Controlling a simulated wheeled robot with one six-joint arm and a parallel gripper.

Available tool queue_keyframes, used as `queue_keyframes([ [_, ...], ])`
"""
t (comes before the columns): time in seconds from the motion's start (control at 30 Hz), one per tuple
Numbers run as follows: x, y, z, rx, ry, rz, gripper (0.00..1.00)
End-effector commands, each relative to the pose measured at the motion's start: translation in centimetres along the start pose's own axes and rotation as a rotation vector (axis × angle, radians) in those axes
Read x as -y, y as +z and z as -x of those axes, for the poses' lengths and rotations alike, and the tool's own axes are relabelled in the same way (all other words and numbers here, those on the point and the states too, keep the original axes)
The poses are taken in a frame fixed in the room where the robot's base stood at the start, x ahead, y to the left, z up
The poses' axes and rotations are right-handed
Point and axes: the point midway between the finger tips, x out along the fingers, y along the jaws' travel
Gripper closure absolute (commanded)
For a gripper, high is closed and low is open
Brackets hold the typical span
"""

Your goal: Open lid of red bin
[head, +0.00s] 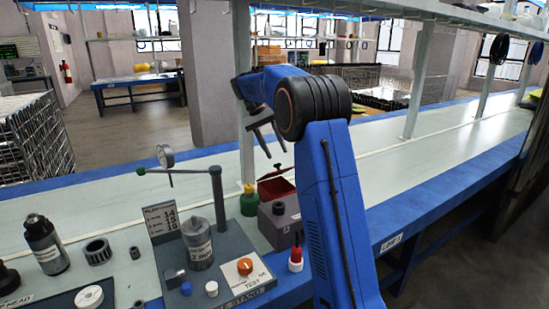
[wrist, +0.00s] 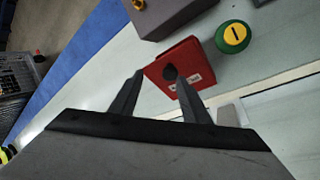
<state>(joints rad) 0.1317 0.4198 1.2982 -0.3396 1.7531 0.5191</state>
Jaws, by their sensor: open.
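The red bin (head: 276,189) stands on the bench behind a grey box. Its red lid has a small dark knob on top. In the wrist view the red bin (wrist: 188,66) is seen from above, with the round black knob (wrist: 169,73) and a white label. I cannot tell whether the lid is fully seated. My gripper (head: 274,152) is open and empty, pointing down above the bin. In the wrist view its fingertips lie either side of the knob, apart from it as far as I can tell.
A green yellow-topped container (head: 249,200) stands beside the bin. The grey box (head: 279,218) is in front of it. A test stand (head: 215,215) with a gauge arm and several parts fills the left. A shelf post (head: 246,130) rises behind. The bench to the right is clear.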

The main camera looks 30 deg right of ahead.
Motion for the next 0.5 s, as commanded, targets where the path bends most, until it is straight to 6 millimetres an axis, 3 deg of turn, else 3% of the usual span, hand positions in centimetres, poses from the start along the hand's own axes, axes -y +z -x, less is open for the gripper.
queue_keyframes([
  [0.2,-1.5,0.3,3.2,-0.002,-0.001,-0.001,0.57],
  [0.5,-2.4,0.6,4.8,0.000,0.000,-0.001,0.57],
])
